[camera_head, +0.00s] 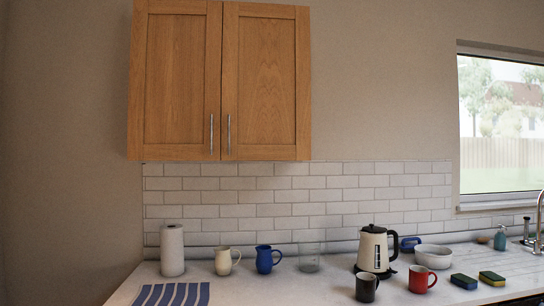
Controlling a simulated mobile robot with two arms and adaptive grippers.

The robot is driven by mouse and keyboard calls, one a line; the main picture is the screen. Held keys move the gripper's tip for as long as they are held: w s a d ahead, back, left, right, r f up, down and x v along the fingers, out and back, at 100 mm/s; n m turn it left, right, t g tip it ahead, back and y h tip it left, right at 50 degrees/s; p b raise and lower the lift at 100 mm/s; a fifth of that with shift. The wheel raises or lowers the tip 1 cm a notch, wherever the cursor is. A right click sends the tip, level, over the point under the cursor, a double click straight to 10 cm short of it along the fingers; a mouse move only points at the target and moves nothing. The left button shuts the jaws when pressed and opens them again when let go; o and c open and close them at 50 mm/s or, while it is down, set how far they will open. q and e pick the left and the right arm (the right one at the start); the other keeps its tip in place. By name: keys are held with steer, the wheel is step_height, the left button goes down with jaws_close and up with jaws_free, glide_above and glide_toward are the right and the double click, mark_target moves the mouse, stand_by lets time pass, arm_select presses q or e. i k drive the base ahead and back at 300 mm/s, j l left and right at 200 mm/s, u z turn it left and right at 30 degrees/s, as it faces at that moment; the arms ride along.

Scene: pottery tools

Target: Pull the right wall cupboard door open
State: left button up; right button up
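A wooden wall cupboard hangs on the wall at the upper left of the head view. Its right door (266,85) is shut, flush beside the left door (176,82), which is also shut. The right door's handle (229,134) is a slim vertical metal bar near the door's lower left edge. The left door's handle (211,134) is a matching bar close beside it. Neither of my grippers shows in this view. The inside of the cupboard is hidden.
On the counter below stand a paper roll (172,250), a cream jug (227,261), a blue jug (267,259), a clear glass (309,257), a kettle (375,249), a black mug (366,287) and a red mug (421,279). The space before the doors looks clear.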

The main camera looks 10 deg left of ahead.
mark_target(266, 114)
steer(key=i+l+u, duration=0.1)
steer(key=i, duration=0.4)
steer(key=i+l, duration=0.4)
steer(key=i, duration=0.15)
steer(key=j+u, duration=0.05)
